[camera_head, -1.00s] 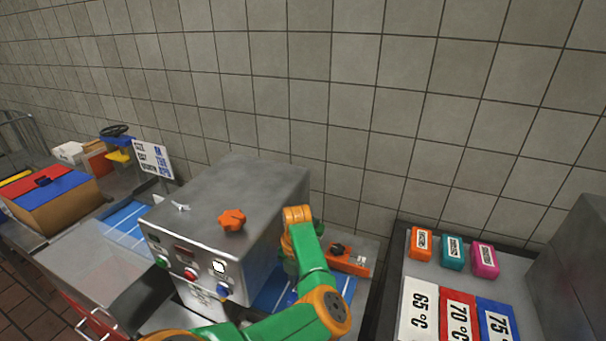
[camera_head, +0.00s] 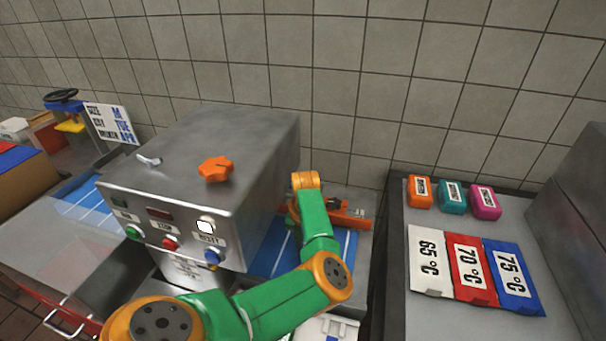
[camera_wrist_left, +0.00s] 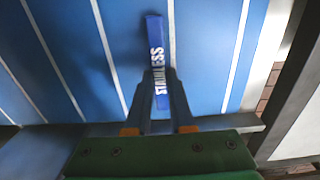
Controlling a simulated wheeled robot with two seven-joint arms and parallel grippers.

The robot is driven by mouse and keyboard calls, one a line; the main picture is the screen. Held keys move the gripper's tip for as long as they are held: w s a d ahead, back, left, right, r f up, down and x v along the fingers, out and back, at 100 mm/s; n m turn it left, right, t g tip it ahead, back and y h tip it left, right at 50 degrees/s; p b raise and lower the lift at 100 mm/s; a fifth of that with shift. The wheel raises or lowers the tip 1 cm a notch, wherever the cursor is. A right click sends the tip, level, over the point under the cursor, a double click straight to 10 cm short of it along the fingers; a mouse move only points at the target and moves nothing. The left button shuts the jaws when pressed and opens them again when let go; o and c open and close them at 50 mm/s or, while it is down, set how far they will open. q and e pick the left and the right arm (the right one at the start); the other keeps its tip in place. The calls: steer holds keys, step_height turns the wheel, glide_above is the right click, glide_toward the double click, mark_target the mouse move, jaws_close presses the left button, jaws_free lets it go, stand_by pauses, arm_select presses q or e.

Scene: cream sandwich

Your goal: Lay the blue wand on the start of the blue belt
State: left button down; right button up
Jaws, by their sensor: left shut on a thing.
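The blue wand (camera_wrist_left: 155,35), with white STAINLESS lettering, shows in the left wrist view. My left gripper (camera_wrist_left: 161,82) is shut on its near part, and the far end points away from me. The wand is over the blue belt (camera_wrist_left: 203,50), which has thin white lines; I cannot tell whether it touches the belt. In the head view my left arm reaches to the belt (camera_head: 344,250) at the right of the metal machine. There the arm hides the gripper and wand. My right gripper is in neither view.
The metal machine (camera_head: 205,150), with an orange knob (camera_head: 216,169) and front buttons, stands close left of my arm. An orange device (camera_head: 345,214) is behind the belt. A grey table (camera_head: 440,320) at right holds temperature cards and coloured blocks. A tiled wall is behind.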

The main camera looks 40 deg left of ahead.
arm_select(q)
steer(key=c, duration=1)
jaws_free()
steer(key=shift+f, duration=0.1)
steer(key=shift+c, duration=0.2)
steer(key=shift+o, duration=1.3)
steer(key=shift+a, duration=0.1)
steer(key=shift+s+a, duration=0.15)
steer(key=shift+a, duration=0.05)
steer(key=shift+r, duration=0.3)
step_height(320, 180, up, 12)
steer(key=b, duration=0.1)
steer(key=shift+f, duration=0.1)
